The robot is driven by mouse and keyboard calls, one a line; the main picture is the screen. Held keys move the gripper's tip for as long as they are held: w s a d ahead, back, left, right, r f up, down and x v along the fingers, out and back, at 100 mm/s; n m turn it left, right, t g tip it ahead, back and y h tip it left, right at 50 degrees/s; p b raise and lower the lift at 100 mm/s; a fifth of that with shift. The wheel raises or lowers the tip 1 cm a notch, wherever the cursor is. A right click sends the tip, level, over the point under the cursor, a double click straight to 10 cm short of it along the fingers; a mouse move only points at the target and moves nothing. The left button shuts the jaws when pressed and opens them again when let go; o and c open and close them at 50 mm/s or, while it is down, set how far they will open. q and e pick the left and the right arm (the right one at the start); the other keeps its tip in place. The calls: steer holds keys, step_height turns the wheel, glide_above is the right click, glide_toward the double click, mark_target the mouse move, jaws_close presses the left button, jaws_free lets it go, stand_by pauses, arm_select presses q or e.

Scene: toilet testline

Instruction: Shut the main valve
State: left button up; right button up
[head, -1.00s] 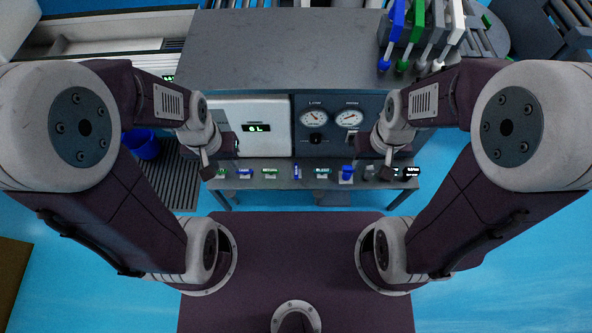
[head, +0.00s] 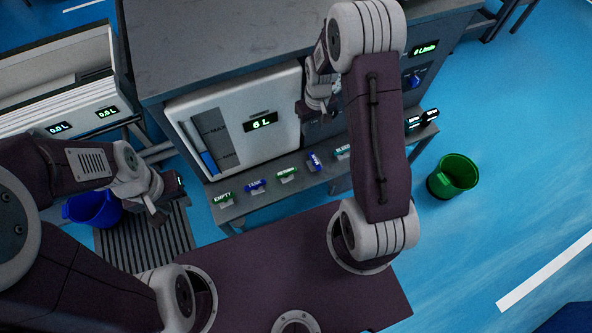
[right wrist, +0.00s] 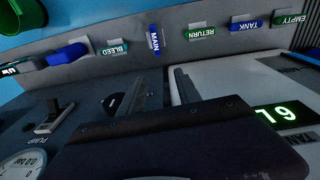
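The main valve is a blue handle (head: 314,162) on the narrow shelf under the white panel. In the right wrist view its handle (right wrist: 155,38) reads MAIN and lies across the shelf, while the neighbouring labelled handles lie along it. My right gripper (right wrist: 163,78) is open and empty, its two fingers pointing toward the shelf, apart from the MAIN handle. In the head view my right gripper (head: 311,110) is in front of the panel's right side, partly hidden by my arm. My left gripper (head: 160,208) is by the blue bucket; its finger gap is unclear.
Beside the valve are green RETURN (right wrist: 201,33), blue TANK (right wrist: 246,27), green EMPTY (right wrist: 289,20) and BLEED (right wrist: 115,48) handles. The white panel (head: 240,140) shows 6 L. A blue bucket (head: 92,208) and a green bucket (head: 453,176) stand on the floor.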

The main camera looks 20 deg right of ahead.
steer(key=g+b, duration=0.1)
steer(key=b, duration=0.3)
glide_above(315, 160)
step_height(315, 160, down, 10)
steer(key=shift+r, duration=0.25)
steer(key=shift+d+m, duration=0.15)
steer(key=shift+m, duration=0.15)
arm_select(q)
step_height(315, 160, down, 6)
steer(key=shift+r+p, duration=0.25)
steer(key=shift+p, duration=0.05)
arm_select(e)
steer(key=shift+r, duration=0.15)
step_height(315, 160, down, 9)
steer(key=b, duration=0.4)
arm_select(q)
step_height(315, 160, down, 4)
steer(key=shift+f, duration=0.1)
arm_select(e)
jaws_close()
